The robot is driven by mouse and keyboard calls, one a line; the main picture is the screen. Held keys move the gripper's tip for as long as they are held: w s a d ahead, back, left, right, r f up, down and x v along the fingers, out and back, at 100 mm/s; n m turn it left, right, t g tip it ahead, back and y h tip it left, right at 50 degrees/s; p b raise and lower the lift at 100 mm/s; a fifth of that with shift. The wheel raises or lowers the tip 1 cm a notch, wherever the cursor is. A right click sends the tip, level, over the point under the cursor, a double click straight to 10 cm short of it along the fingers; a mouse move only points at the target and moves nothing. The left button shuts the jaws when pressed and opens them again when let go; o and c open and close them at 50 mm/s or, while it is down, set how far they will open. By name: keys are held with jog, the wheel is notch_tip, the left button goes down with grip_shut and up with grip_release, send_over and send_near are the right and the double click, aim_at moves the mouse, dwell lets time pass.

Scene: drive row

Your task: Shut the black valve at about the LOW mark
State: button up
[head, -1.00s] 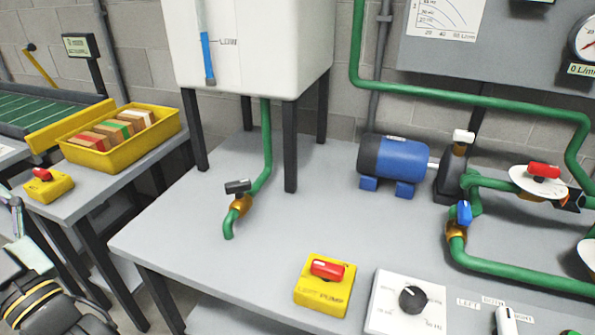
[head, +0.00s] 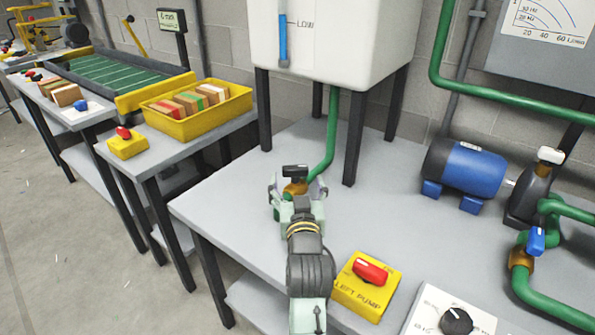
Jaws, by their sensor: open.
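The black valve (head: 295,171) has a short black handle on a brass body, at the lower end of the green drain pipe (head: 329,135). The handle lies roughly level, left to right. The white tank (head: 355,45) stands above on dark legs. Its sight tube (head: 283,42) shows a blue column with its top slightly above the LOW mark (head: 306,25). My gripper (head: 297,188) is open at the valve, one finger on each side of the brass body, just below the handle. Contact cannot be told.
A yellow LEFT PUMP box (head: 368,291) with a red switch and a black dial panel (head: 455,318) sit at the bench front. A blue motor (head: 464,168) and a blue-handled valve (head: 536,240) stand right. A yellow crate (head: 196,112) is left. The bench between is clear.

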aim_at(296, 170)
jog(key=w, duration=0.4)
jog(key=w+p, duration=0.1)
jog(key=w, duration=0.1)
jog(key=shift+w+a+r, duration=0.15)
jog(key=shift+w+a, duration=0.05)
jog(key=shift+a, duration=0.05)
jog(key=c, duration=1.2)
